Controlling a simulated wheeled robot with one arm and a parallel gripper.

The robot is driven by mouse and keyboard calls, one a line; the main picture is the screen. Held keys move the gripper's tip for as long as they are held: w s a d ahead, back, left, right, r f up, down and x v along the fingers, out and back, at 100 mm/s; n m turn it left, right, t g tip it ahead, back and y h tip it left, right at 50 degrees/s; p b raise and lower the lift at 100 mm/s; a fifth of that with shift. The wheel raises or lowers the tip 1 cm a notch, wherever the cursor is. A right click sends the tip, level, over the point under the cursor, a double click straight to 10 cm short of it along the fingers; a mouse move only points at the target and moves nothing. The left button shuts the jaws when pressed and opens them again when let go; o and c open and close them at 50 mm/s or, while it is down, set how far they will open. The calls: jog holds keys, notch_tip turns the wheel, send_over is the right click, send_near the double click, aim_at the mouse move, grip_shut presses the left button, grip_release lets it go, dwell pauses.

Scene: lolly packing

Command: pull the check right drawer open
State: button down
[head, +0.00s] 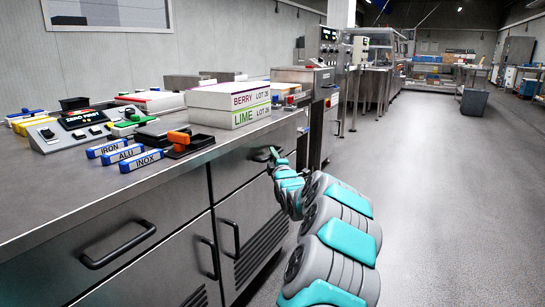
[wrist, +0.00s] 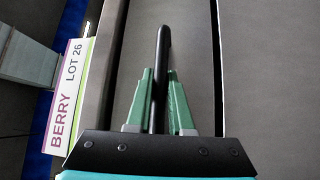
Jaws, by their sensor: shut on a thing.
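The right drawer (head: 232,167) is a grey metal front under the counter's edge, above a vented cabinet door. In the head view it looks flush with the cabinet; my arm hides its far end. Its dark bar handle (head: 262,153) is at my gripper (head: 271,159), which comes in from the right. In the wrist view the handle (wrist: 162,50) runs between the two green fingers of my gripper (wrist: 160,85), which is shut on it.
The counter (head: 60,198) above holds the BERRY box (head: 228,95) on the LIME box (head: 236,117), labelled blocks and an orange-handled device (head: 188,143). The left drawer handle (head: 118,247) and door handles stick out nearby. The floor (head: 440,190) at right is clear.

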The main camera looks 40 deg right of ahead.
jog(key=s+d+b, duration=0.2)
jog(key=s+d, duration=0.2)
jog(key=s, duration=0.5)
jog(key=s+d+b, duration=0.1)
jog(key=s+d, duration=0.2)
jog(key=s, duration=0.6)
jog(key=s+d+b, duration=0.2)
jog(key=s+d, duration=0.2)
jog(key=s, duration=0.6)
jog(key=shift+d+b, duration=0.3)
jog(key=c, duration=0.8)
grip_release()
jog(key=shift+s, duration=0.1)
jog(key=shift+v, duration=3.9)
